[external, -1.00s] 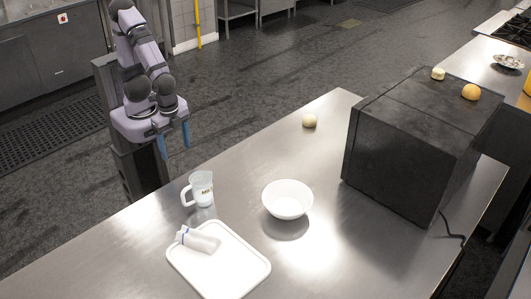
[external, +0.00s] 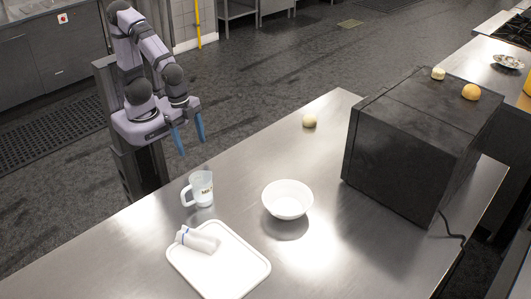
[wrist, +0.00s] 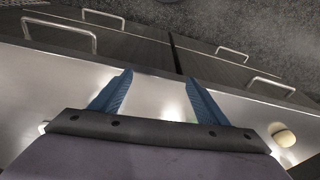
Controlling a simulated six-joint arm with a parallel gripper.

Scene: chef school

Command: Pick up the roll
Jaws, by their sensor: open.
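A small round pale roll (external: 309,121) sits on the steel table near its far left edge. It also shows at the right in the wrist view (wrist: 284,135), outside my fingers. My gripper (external: 191,144) is open and empty, with blue fingers pointing down. It is to the left of the roll in the external view, clear of it. In the wrist view my fingers (wrist: 158,80) are spread apart with nothing between them.
A white mug (external: 201,188), a white bowl (external: 288,199) and a white tray (external: 243,256) with a rolled cloth (external: 198,240) stand on the table (external: 255,143). A large black box (external: 410,137) stands right of the roll, with two small round items on top.

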